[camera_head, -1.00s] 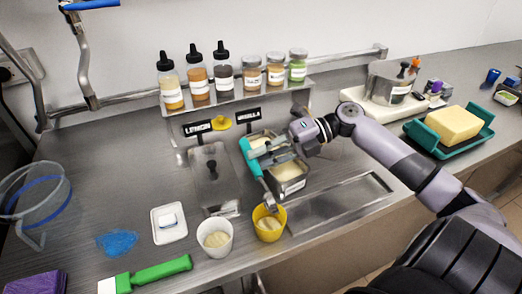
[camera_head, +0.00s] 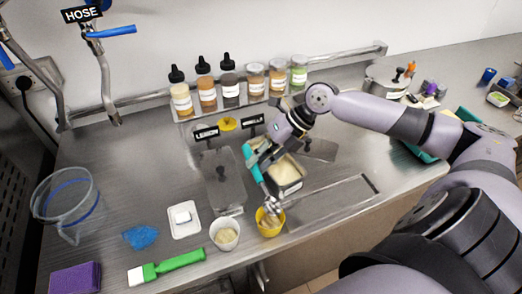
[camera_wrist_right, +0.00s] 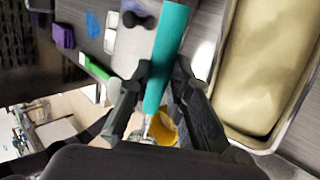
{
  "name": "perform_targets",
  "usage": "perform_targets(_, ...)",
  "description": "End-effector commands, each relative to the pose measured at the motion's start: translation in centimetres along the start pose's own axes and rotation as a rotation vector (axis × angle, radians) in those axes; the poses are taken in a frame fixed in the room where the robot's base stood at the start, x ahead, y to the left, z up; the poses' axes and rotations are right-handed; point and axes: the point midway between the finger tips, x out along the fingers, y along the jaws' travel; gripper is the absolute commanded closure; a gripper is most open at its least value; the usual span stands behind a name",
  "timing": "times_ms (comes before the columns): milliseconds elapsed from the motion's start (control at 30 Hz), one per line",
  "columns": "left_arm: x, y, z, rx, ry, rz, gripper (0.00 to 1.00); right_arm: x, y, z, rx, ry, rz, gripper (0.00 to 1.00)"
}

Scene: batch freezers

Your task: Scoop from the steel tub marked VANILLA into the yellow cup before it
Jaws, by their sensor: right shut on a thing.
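The steel tub (camera_head: 290,187) behind the yellow cup stands open with pale cream inside, by the sign reading VANILLA (camera_head: 253,121), whose letters are partly hidden. In the right wrist view the tub (camera_wrist_right: 228,128) lies at the right. My right gripper (camera_head: 264,166) is shut on the teal handle of a scoop (camera_head: 250,158); the handle runs between its fingers in the right wrist view (camera_wrist_right: 166,60). The scoop's metal end points down at the yellow cup (camera_head: 268,231), at or just over its mouth. Pale stuff shows there; I cannot tell whether it is in cup or scoop. My left gripper is not in view.
A white cup (camera_head: 225,236) with pale contents stands left of the yellow cup. A lidded tub (camera_head: 222,185) is by the LEMON sign (camera_head: 206,133). A bottle shelf (camera_head: 240,101) runs behind. A green-handled brush (camera_head: 170,267) lies at the front left.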

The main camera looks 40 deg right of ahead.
Motion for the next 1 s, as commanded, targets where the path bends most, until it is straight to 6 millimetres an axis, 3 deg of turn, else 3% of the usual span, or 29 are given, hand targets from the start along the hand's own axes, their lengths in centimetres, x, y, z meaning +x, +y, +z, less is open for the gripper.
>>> perform_targets(33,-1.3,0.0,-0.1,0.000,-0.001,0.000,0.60,-0.5,0.9,0.1,-0.011,0.002,-0.033,1.00)
perform_targets(200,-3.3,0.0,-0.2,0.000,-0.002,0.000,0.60,-0.6,1.6,0.1,-0.034,-0.002,-0.187,1.00)
perform_targets(1000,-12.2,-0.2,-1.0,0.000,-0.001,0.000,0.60,0.2,3.0,0.0,-0.096,-0.004,-0.687,1.00)
